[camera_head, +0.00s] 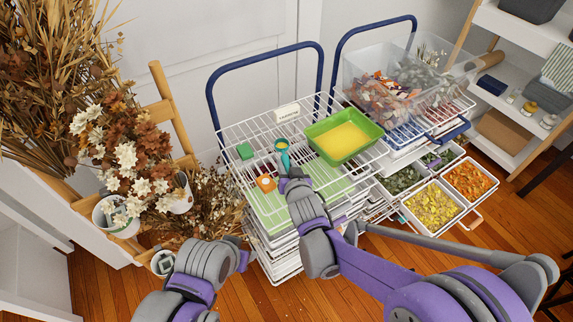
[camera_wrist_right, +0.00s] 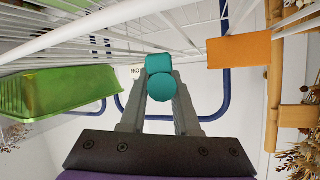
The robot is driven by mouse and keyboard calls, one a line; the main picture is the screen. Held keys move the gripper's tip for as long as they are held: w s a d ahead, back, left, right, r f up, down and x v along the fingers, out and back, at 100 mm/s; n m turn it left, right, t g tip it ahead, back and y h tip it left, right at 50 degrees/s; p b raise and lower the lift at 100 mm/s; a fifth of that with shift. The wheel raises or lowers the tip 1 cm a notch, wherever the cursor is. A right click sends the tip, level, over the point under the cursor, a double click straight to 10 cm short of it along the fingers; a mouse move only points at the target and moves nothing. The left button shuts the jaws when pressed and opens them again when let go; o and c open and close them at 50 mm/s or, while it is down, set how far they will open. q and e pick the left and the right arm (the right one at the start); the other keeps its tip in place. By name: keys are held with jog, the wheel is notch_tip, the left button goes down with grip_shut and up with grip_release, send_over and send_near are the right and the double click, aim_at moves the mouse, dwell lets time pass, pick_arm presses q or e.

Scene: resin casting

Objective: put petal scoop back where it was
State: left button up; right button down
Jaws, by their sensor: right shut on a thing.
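The petal scoop (camera_head: 284,155) is teal with a small cup at its far end, which looks yellow inside. My right gripper (camera_head: 288,174) is shut on its handle, above the white wire rack of the cart. A green tray (camera_head: 370,154) holding yellow material stands on the rack, right of the scoop. My left arm shows at the lower left, but its fingers do not show.
A clear bin (camera_head: 358,78) of petals stands on the cart behind. Petal trays (camera_head: 432,207) are at the right. Dried flowers (camera_head: 125,155) crowd the left side.

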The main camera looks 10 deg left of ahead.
jog(key=shift+f, duration=0.2)
jog(key=c, duration=0.6)
grip_release()
jog(key=shift+o, duration=0.2)
jog(key=v, duration=1)
jog(key=shift+s+d+r, duration=0.15)
jog(key=shift+s+d, duration=0.05)
jog(key=shift+s, duration=0.1)
